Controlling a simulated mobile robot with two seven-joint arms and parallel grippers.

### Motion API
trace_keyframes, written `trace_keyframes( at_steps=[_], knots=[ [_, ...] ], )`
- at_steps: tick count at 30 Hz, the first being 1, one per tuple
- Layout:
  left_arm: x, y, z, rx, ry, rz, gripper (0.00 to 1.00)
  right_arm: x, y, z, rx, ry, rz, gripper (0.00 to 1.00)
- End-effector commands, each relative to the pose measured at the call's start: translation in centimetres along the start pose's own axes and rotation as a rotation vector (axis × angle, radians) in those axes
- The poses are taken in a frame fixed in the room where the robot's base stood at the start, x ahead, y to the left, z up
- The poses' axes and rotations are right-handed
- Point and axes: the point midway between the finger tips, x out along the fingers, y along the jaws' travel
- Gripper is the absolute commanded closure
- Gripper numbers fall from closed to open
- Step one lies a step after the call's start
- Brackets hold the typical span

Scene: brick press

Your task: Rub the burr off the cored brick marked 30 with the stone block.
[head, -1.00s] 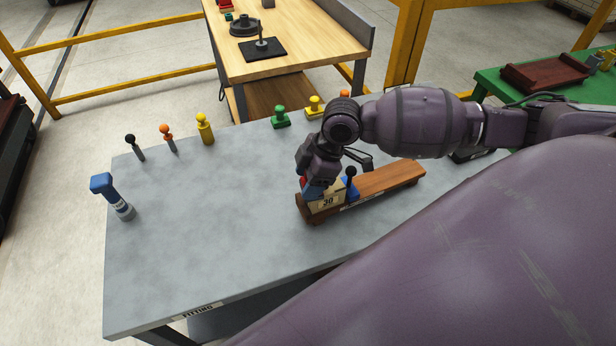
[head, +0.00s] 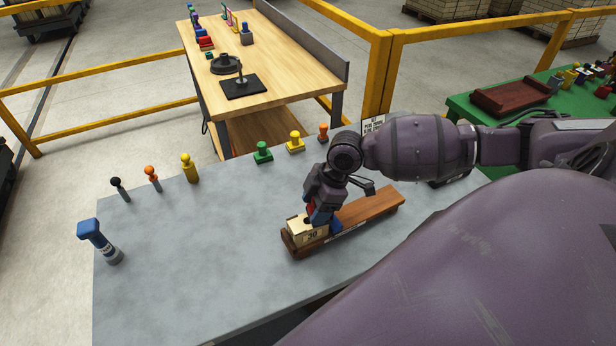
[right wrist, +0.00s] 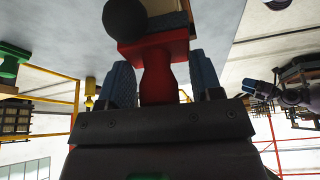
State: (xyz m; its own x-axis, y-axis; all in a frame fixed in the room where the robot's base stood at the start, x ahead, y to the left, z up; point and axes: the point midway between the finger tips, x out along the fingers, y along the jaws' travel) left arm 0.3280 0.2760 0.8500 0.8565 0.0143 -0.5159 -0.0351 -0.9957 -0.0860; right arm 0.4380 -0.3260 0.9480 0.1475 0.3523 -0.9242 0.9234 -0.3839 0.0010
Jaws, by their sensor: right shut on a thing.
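The cored brick marked 30 (head: 312,237) is cream and sits on the left end of a brown wooden board (head: 370,207). A dark hole shows in its top. My right gripper (head: 322,213) is low over the brick's back right side. It is shut on the red handle of the stone block; the handle (right wrist: 157,75) shows between the blue finger pads in the right wrist view. The block's working face is mostly hidden, and I cannot tell whether it touches the brick. The burr cannot be made out. What looks like my left gripper (right wrist: 254,88) is small at the right of the wrist view.
The grey table (head: 190,260) is clear left of the board. Several coloured knobbed pieces, including a green one (head: 263,152), stand along the back edge. A wooden bench (head: 290,75) is behind. A black ball (right wrist: 125,18) is close in the wrist view.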

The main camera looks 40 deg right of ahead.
Motion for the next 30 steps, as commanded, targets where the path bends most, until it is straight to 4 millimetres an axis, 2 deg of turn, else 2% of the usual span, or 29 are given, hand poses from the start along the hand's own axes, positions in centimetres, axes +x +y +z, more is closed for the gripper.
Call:
trace_keyframes(
  at_steps=[8, 21, 30],
  knots=[
    [-0.3, 0.0, -0.2, 0.0, -0.002, 0.0, 0.15, -0.1, 0.1, 0.5, 0.0, 0.0, -0.001, 0.6],
    [-1.0, -0.1, -1.6, 0.0, -0.003, 0.0, 0.15, 0.9, -0.6, -2.0, 0.0, 0.001, -0.003, 0.6],
    [-1.1, -0.2, -2.1, 0.001, 0.0, 0.001, 0.15, 1.3, -0.7, -2.9, -0.001, 0.0, -0.003, 0.6]
  ],
)
